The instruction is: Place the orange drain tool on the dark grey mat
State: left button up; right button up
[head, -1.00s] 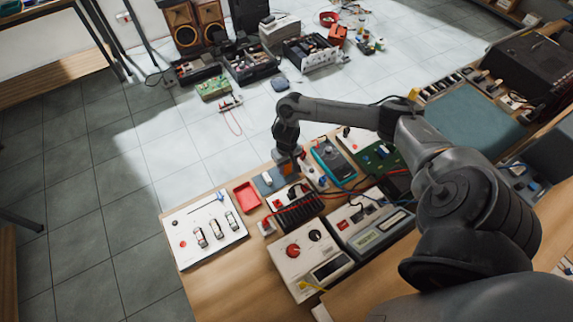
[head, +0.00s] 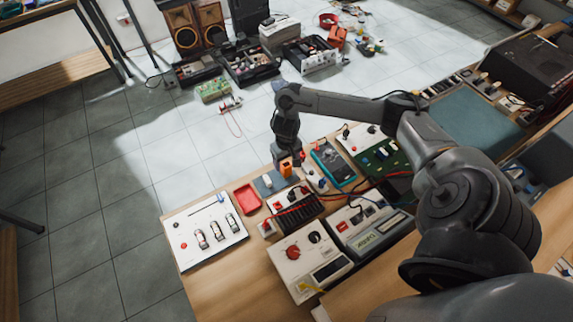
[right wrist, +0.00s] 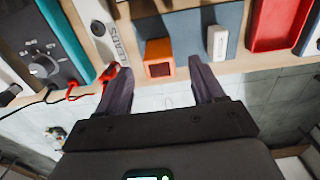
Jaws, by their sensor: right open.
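The orange drain tool (head: 286,168) is a small block standing on the right part of the dark grey mat (head: 262,190), close to its edge. In the right wrist view the drain tool (right wrist: 159,58) shows a dark opening, with the blue-grey mat (right wrist: 190,24) around it. My right gripper (head: 287,158) is open just above and behind the tool. Its two fingers (right wrist: 159,66) stand apart on either side of the tool in the picture, with clear gaps and no visible contact. My left gripper is not in view.
A small white piece (right wrist: 217,42) lies on the mat beside the tool. A red tray (head: 247,198) stands left of the mat. A teal-edged meter (head: 332,165) and red leads (right wrist: 115,76) are on the other side. Bare tabletop (head: 215,292) lies in front.

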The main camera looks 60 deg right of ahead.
aim_at(287, 165)
notch_tip(287, 165, up, 8)
jog(key=p, duration=0.3)
jog(key=shift+f, duration=0.25)
